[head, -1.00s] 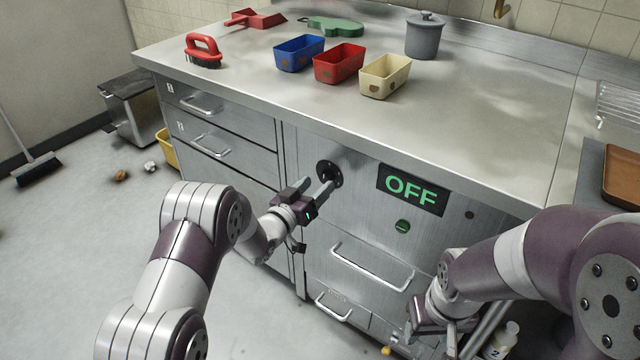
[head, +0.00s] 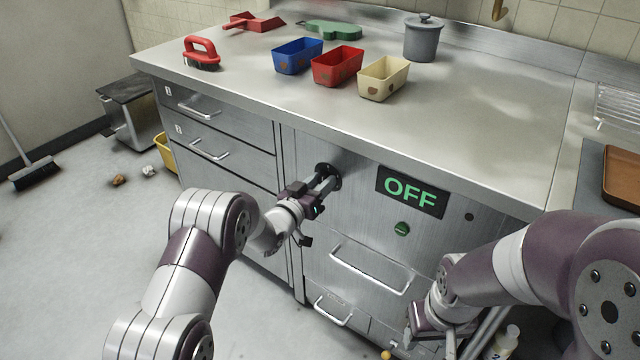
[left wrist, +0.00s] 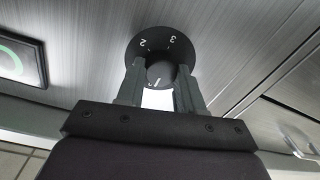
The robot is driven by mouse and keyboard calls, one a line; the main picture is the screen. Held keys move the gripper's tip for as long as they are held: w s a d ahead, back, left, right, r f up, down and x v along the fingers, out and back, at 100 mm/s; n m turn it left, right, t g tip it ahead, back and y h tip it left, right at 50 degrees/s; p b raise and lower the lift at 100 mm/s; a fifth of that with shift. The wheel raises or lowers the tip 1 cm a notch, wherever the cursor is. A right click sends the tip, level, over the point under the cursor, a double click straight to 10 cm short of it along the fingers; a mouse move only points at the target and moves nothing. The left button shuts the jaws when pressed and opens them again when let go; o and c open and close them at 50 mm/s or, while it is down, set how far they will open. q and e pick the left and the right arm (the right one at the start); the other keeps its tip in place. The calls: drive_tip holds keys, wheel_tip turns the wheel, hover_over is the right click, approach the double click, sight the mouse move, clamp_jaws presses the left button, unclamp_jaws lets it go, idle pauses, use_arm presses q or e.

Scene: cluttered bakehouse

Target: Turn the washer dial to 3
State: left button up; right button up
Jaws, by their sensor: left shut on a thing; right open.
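The washer dial (head: 329,176) is a round black knob on the steel front panel, left of the black display (head: 411,191) that reads OFF in green. In the left wrist view the dial (left wrist: 160,48) shows the white marks 2 and 3, with another mark partly hidden low between the fingers. My left gripper (head: 326,186) is at the dial. In the left wrist view its two fingers (left wrist: 160,82) are shut on the knob, one on each side. My right gripper (head: 424,335) is low at the right, away from the dial; its fingers are hard to make out.
On the counter stand blue (head: 297,60), red (head: 337,70) and cream (head: 383,80) tins and a grey lidded pot (head: 423,40). A white bottle (head: 503,340) is near my right arm.

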use_arm(q)
drive_tip(key=shift+f+n+g+h+b, duration=0.15)
drive_tip(key=shift+n+b, duration=4.8)
drive_tip(key=shift+n, duration=0.95)
drive_tip(key=shift+f+n+g+h+b, duration=0.1)
drive_tip(key=shift+f+n+h+b, duration=0.1)
drive_tip(key=shift+n+b, duration=5.2)
drive_tip(key=shift+f+n+g+h+b, duration=0.1)
drive_tip(key=shift+n+g+h+b, duration=0.05)
drive_tip(key=shift+n+b, duration=5.3)
drive_tip(key=shift+n+p, duration=0.85)
drive_tip(key=shift+p, duration=0.1)
drive_tip(key=o, duration=1)
drive_tip(key=shift+o, duration=0.2)
drive_tip(key=shift+r, duration=0.1)
